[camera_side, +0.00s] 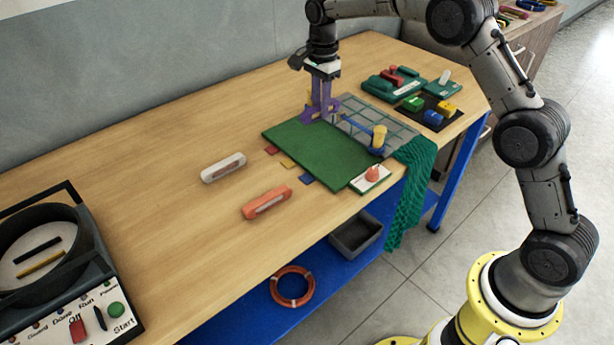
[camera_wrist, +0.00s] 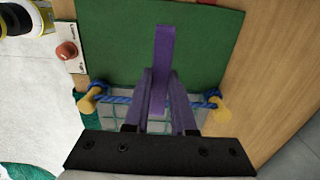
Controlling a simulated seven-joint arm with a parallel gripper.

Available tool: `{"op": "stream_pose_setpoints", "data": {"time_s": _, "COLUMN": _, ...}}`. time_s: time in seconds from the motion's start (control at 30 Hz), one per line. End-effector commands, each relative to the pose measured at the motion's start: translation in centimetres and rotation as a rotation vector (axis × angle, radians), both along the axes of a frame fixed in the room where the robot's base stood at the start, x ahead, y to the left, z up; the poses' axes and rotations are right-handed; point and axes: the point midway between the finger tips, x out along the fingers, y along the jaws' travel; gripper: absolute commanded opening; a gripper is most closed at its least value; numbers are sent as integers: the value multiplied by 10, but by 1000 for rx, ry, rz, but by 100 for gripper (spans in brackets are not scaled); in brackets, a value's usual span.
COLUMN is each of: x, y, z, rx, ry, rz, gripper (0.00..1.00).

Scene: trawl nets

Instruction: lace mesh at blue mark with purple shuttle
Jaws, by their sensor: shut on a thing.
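My gripper (camera_side: 321,103) points down at the far edge of the green mat, beside the grid mesh (camera_side: 390,135). It is shut on the purple shuttle (camera_side: 307,116). In the wrist view the purple shuttle (camera_wrist: 164,42) shows between the purple fingers (camera_wrist: 161,85), over the green mat (camera_wrist: 110,40). A blue cord (camera_wrist: 118,99) runs between two yellow posts behind the fingers, which hide its middle. A blue tag (camera_side: 307,179) lies at the mat's near left edge, beside yellow and red tags. I cannot tell whether the shuttle touches the mesh.
A white shuttle (camera_side: 223,168) and an orange shuttle (camera_side: 267,203) lie on the table at left. A red button on a white card (camera_side: 371,177) sits by the mat. Green netting (camera_side: 412,185) hangs over the front edge. Trays with coloured blocks (camera_side: 430,110) stand at right.

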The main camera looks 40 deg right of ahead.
Motion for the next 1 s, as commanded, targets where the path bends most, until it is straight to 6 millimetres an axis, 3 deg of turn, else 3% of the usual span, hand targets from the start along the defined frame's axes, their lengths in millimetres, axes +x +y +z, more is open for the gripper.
{"op": "stream_pose_setpoints", "data": {"time_s": 0.47, "x": 0, "y": 0, "z": -7, "rx": 0, "ry": -8, "rz": 1, "gripper": 0}}
{"op": "stream_pose_setpoints", "data": {"time_s": 0.73, "x": -38, "y": 0, "z": -22, "rx": 0, "ry": -2, "rz": 3, "gripper": 0}}
{"op": "stream_pose_setpoints", "data": {"time_s": 1.0, "x": -71, "y": 0, "z": -20, "rx": 0, "ry": 7, "rz": 2, "gripper": 0}}
